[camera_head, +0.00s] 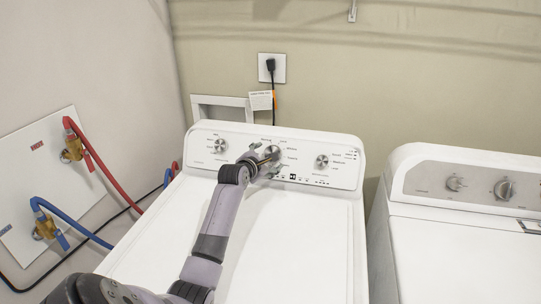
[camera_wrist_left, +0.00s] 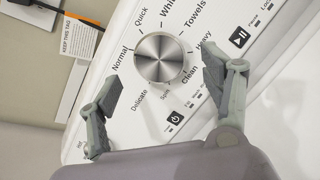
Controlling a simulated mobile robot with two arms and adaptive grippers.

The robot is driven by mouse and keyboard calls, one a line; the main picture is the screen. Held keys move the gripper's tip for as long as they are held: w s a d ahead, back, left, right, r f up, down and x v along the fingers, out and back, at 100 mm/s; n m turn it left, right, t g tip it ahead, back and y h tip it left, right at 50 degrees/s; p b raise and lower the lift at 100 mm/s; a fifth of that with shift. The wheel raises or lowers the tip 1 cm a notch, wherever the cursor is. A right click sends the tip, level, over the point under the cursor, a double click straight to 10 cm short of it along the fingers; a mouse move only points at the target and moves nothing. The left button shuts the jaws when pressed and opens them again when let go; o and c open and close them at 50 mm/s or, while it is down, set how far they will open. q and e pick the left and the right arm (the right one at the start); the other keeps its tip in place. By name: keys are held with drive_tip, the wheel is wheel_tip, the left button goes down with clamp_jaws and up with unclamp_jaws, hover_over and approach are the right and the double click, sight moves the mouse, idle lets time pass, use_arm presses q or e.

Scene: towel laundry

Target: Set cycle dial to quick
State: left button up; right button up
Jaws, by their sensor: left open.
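The cycle dial (camera_wrist_left: 159,58) is a round brushed-metal knob in the wrist view. Labels around it include Normal, Quick, Whites, Towels, Heavy, Clean, Spin and Delicate. I cannot make out which label it points to. In the head view, the dial (camera_head: 272,152) is the middle knob on the left machine's panel, partly covered by my gripper. My left gripper (camera_head: 263,164) is at the dial. In the wrist view the open fingers of my left gripper (camera_wrist_left: 161,80) stand on either side of the dial, seemingly apart from it. My right gripper is not in view.
The left white machine (camera_head: 265,245) has two other knobs on its panel, left (camera_head: 220,145) and right (camera_head: 321,161). A power button (camera_wrist_left: 175,117) and a play/pause button (camera_wrist_left: 239,37) are near the dial. A second machine (camera_head: 465,255) stands at right. Hoses (camera_head: 95,154) hang at left.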

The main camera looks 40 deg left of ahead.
use_arm(q)
drive_tip(key=shift+x, duration=1.85)
drive_tip(key=shift+c, duration=0.5)
drive_tip(key=c, duration=1.1)
